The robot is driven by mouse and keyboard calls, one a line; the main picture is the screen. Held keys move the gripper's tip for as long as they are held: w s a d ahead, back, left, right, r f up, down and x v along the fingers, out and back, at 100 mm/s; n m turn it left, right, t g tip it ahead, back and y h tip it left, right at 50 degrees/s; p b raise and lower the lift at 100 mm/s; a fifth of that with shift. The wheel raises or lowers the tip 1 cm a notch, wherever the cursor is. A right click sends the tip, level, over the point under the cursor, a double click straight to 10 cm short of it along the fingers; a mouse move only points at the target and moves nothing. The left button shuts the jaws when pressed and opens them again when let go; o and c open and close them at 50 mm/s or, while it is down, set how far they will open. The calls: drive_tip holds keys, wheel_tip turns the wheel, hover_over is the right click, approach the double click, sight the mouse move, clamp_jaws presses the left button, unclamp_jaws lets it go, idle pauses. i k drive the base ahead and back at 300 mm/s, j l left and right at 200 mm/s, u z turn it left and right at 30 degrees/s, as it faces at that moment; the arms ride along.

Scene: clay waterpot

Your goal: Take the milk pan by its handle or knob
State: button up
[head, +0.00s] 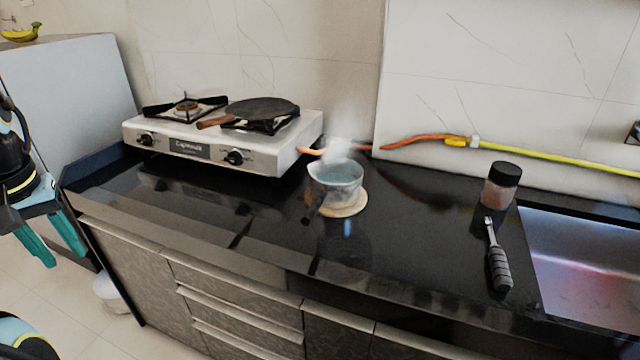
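The milk pan (336,186) is a small light-grey metal pot on a round pale wooden trivet (352,208) in the middle of the black counter. It appears to hold bluish liquid, and white vapour rises above it. Its dark handle (313,205) points toward the front left and is hard to make out against the black counter. My gripper (64,254) is at the far left edge of the head view, beyond the counter's left end and well away from the pan. Its two teal fingers point down and are apart, with nothing between them.
A gas stove (215,150) with a dark flat pan (262,109) stands behind and left of the milk pan. A dark-lidded jar (500,186), a grey-handled tool (498,262) and a sink (585,270) are at right. The counter in front of the pan is clear.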

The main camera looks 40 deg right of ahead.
sight(340, 188)
drive_tip(key=z, duration=0.4)
drive_tip(key=i+j+z, duration=0.1)
drive_tip(key=z, duration=0.3)
drive_tip(key=j+z, duration=0.2)
drive_tip(key=z, duration=0.25)
drive_tip(key=j+z, duration=0.1)
drive_tip(key=z, duration=0.3)
drive_tip(key=i+j+z, duration=0.1)
drive_tip(key=j+z, duration=0.2)
drive_tip(key=j, duration=0.45)
drive_tip(key=j+z, duration=0.3)
drive_tip(key=j, duration=0.4)
drive_tip(key=i+j, duration=0.1)
drive_tip(key=j, duration=0.25)
drive_tip(key=i+j, duration=0.1)
drive_tip(key=j, duration=0.25)
